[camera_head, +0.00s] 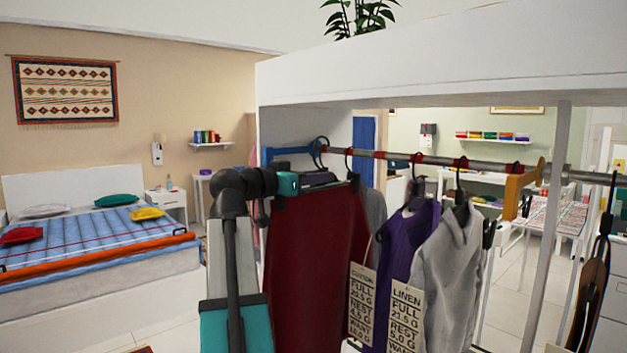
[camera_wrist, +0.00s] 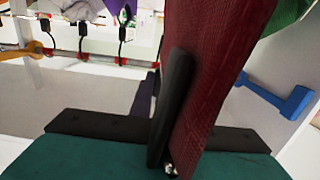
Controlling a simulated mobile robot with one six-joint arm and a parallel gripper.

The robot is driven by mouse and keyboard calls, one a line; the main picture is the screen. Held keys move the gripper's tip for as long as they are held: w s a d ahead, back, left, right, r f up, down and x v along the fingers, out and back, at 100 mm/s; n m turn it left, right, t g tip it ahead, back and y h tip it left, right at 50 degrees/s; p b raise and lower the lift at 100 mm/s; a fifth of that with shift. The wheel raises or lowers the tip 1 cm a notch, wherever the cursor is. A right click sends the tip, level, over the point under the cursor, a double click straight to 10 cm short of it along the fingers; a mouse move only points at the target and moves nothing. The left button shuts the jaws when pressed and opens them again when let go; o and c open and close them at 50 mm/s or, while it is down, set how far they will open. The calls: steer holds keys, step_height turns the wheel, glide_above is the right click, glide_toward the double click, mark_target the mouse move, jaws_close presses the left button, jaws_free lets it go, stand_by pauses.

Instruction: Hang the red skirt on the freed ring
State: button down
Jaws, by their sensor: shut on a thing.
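The red skirt (camera_head: 318,265) hangs in front of the wardrobe rail (camera_head: 395,158) in the head view. It also fills the middle of the wrist view (camera_wrist: 228,75). My gripper (camera_wrist: 172,115) is shut on the skirt's upper part, with a dark finger pressed against the cloth. The gripper body is near the rail's left end in the head view. Dark hanger hooks show at the rail; I cannot tell which belongs to the skirt. Several red rings sit along the rail, one of them near the orange bracket (camera_head: 524,190). I cannot tell which ring is the freed one.
A purple garment (camera_head: 405,235) and a grey top (camera_head: 447,265) hang right of the skirt, with a custom tag (camera_head: 361,305) and a linen tag (camera_head: 404,320) in front. A blue bracket (camera_head: 292,151) is at the rail's left. A post (camera_head: 546,240) stands right; brown garment (camera_head: 590,290) beyond.

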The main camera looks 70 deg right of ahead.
steer(key=b+x, duration=0.3)
steer(key=x, duration=1.4)
steer(key=shift+d+r, duration=0.2)
steer(key=shift+r, duration=0.1)
stand_by(0.8)
steer(key=shift+s+d, duration=0.2)
steer(key=shift+d, duration=0.05)
steer(key=b+x, duration=0.1)
steer(key=x, duration=0.5)
steer(key=shift+s+d+r, duration=0.15)
steer(key=shift+s+d, duration=0.05)
steer(key=shift+d, duration=0.1)
stand_by(1.1)
stand_by(0.5)
steer(key=shift+d+f+b, duration=0.1)
steer(key=shift+f+b, duration=0.15)
steer(key=shift+b, duration=0.05)
steer(key=shift+f+b, duration=1.15)
steer(key=shift+f, duration=0.65)
steer(key=shift+f+b, duration=0.35)
steer(key=shift+f, duration=0.05)
